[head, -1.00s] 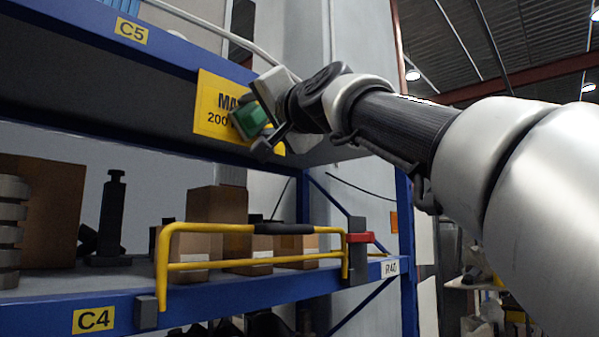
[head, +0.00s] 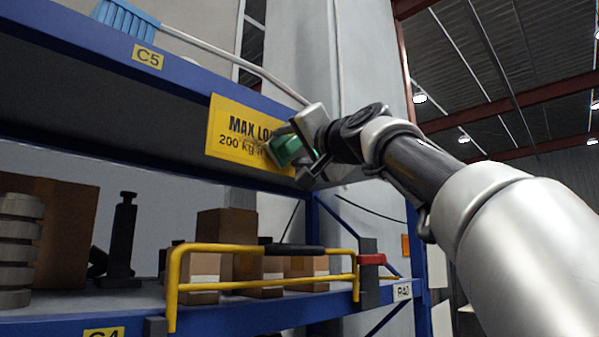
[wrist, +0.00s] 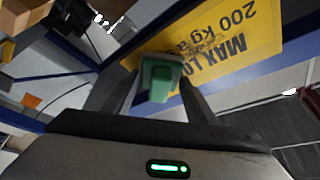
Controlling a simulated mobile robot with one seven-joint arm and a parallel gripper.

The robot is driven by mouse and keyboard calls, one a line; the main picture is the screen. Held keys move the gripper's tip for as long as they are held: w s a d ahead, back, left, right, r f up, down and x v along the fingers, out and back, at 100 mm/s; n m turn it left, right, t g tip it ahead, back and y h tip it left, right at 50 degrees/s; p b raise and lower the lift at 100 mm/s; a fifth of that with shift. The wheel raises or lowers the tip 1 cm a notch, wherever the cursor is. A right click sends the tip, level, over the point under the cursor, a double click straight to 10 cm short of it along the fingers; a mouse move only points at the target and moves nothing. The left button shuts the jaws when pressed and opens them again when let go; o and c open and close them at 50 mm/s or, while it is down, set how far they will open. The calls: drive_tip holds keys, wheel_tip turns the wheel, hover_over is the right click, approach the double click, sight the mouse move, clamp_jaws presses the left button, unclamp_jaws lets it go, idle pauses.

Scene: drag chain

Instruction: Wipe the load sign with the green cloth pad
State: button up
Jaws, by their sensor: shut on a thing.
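The yellow load sign (head: 233,134) hangs on the front of the upper blue shelf, with black text partly hidden behind my gripper. In the wrist view the sign (wrist: 255,28) shows dark smudges near the pad. My gripper (head: 298,148) is shut on the green cloth pad (head: 286,150), at the sign's right part. In the wrist view the pad (wrist: 160,82) sits between the two fingers, its pale far face at the sign's surface. It looks to be touching or very close; I cannot tell which.
A blue brush (head: 126,19) with a long pale handle lies on the upper shelf, the handle passing behind my gripper. Below, a yellow guard rail (head: 210,287) with a red latch (head: 372,259) fronts cardboard boxes (head: 226,236) and dark parts. Open room lies to the right.

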drive_tip(key=shift+w+d, duration=0.45)
drive_tip(key=shift+w, duration=0.1)
drive_tip(key=shift+a, duration=0.1)
drive_tip(key=shift+s+a+r+p, duration=0.1)
drive_tip(key=shift+s+a+p, duration=0.15)
drive_tip(key=shift+s+a, duration=0.95)
drive_tip(key=shift+s+a+p, duration=0.25)
drive_tip(key=shift+s+a, duration=0.65)
drive_tip(key=shift+s, duration=0.45)
drive_tip(key=shift+s+a+p, duration=1.05)
drive_tip(key=shift+s+a, duration=0.35)
drive_tip(key=shift+s, duration=0.25)
drive_tip(key=shift+s+a+r+p, duration=0.15)
drive_tip(key=shift+s+a+p, duration=0.6)
drive_tip(key=shift+p, duration=0.3)
drive_tip(key=shift+s+a+p, duration=0.3)
drive_tip(key=shift+s+p, duration=0.2)
drive_tip(key=shift+p, duration=0.1)
drive_tip(key=shift+s+a+f, duration=0.1)
drive_tip(key=shift+a+f, duration=0.05)
drive_tip(key=shift+f, duration=0.1)
